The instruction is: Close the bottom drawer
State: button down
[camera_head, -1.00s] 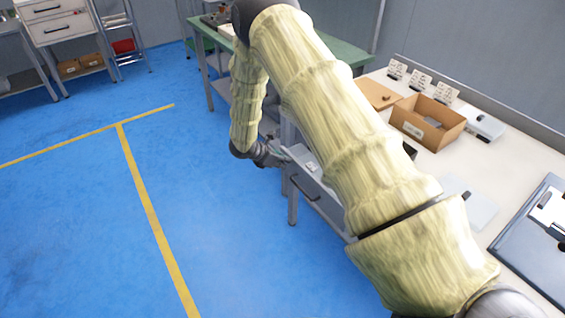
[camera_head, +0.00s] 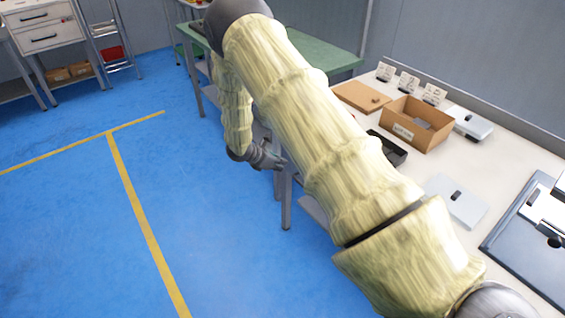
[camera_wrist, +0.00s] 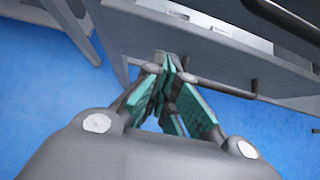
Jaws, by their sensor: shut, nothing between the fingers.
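The bottom drawer shows in the wrist view as a grey front panel (camera_wrist: 215,55) with a dark bar handle (camera_wrist: 225,88). Pale shapes show beyond its top edge, so a narrow gap seems to remain there. My gripper (camera_wrist: 170,65) has its teal fingers together, with the tips at the drawer front, left of the handle. I cannot tell whether they touch it. In the head view my gripper (camera_head: 279,162) is beside the bench leg, and my arm hides most of the drawer.
A second dark handle (camera_wrist: 285,15) is above the drawer. The white bench top (camera_head: 420,170) carries a cardboard box (camera_head: 415,123) and a black tray (camera_head: 388,148). A green table (camera_head: 315,55) stands behind. The blue floor (camera_head: 75,220) at left is clear.

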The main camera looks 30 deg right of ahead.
jog(key=a+f+v, duration=0.1)
jog(key=v, duration=0.9)
jog(key=shift+r+b, duration=0.15)
jog(key=shift+b, duration=0.2)
jog(key=c, duration=2.2)
grip_release()
jog(key=shift+s+a+r, duration=0.1)
jog(key=shift+a+r, duration=0.1)
jog(key=shift+a, duration=0.1)
jog(key=o, duration=0.4)
jog(key=shift+s+a, duration=0.1)
jog(key=shift+c, duration=0.2)
jog(key=s+f+n+b, duration=0.1)
jog(key=n, duration=0.1)
jog(key=s+f+n+h+b, duration=0.1)
jog(key=f+n+b, duration=0.1)
jog(key=s+d+f+n+h+b, duration=0.1)
jog(key=f+b, duration=0.1)
jog(key=shift+s+f+n, duration=0.15)
jog(key=shift+n, duration=0.25)
jog(key=s+d+f+n+h+b, duration=0.1)
jog(key=s+f+n+h+b, duration=0.4)
jog(key=n+b, duration=0.5)
jog(key=d, duration=0.3)
jog(key=d+f+n+p, duration=0.1)
jog(key=d, duration=0.3)
jog(key=w+d+f+n, duration=0.1)
jog(key=d, duration=0.3)
